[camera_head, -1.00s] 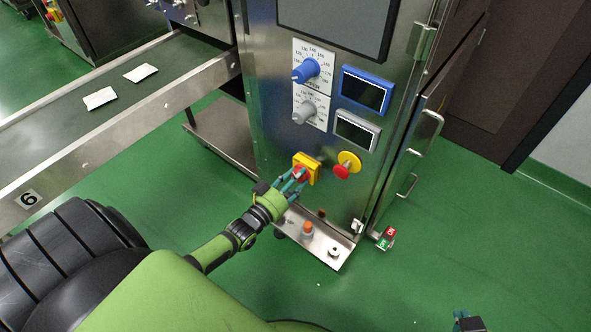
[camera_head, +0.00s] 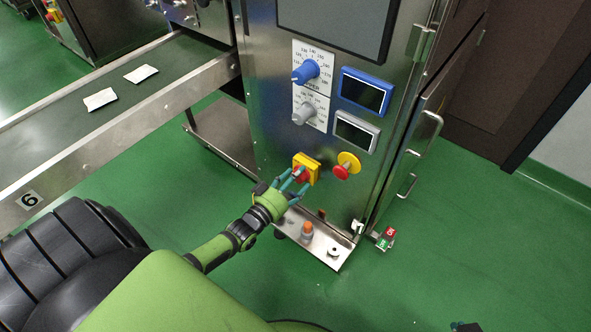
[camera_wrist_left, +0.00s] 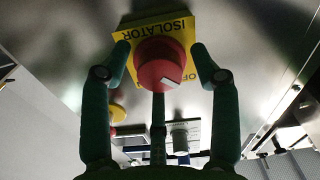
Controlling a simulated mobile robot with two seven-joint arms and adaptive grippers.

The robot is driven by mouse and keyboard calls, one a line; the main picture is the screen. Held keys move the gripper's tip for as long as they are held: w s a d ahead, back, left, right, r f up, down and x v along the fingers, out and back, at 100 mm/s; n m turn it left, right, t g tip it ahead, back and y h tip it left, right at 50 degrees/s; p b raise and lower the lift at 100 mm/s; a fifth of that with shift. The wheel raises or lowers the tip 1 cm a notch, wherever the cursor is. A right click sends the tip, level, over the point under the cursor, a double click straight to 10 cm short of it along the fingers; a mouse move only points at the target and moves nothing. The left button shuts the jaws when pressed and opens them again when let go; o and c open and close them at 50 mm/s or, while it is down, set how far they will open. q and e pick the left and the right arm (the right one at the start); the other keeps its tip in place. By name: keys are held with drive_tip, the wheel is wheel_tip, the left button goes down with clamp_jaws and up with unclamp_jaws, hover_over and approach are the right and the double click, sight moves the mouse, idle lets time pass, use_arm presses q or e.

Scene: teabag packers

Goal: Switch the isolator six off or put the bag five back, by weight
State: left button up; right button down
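The isolator is a red knob (camera_wrist_left: 160,64) on a yellow plate (camera_head: 313,165) lettered ISOLATOR, low on the steel cabinet. My left gripper (camera_head: 296,178) is at the knob. In the left wrist view its teal fingers (camera_wrist_left: 160,60) are spread, one on each side of the knob and one below it, with gaps at the sides. Only a small part of my right gripper (camera_head: 467,327) shows at the bottom edge; its fingers are cut off. Two white bags, one nearer (camera_head: 99,99) and one farther (camera_head: 141,73), lie flat on the conveyor (camera_head: 60,120), whose side bears a 6.
Right of the isolator is a red button (camera_head: 341,173) on a yellow base. Above are a blue dial (camera_head: 306,71), a grey dial (camera_head: 304,112) and two dark displays, blue-framed (camera_head: 366,91) and grey-framed (camera_head: 355,132). A steel ledge (camera_head: 325,246) juts out below.

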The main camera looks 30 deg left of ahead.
use_arm(q)
drive_tip(key=s+a, duration=0.1)
drive_tip(key=s, duration=1.1)
idle(0.5)
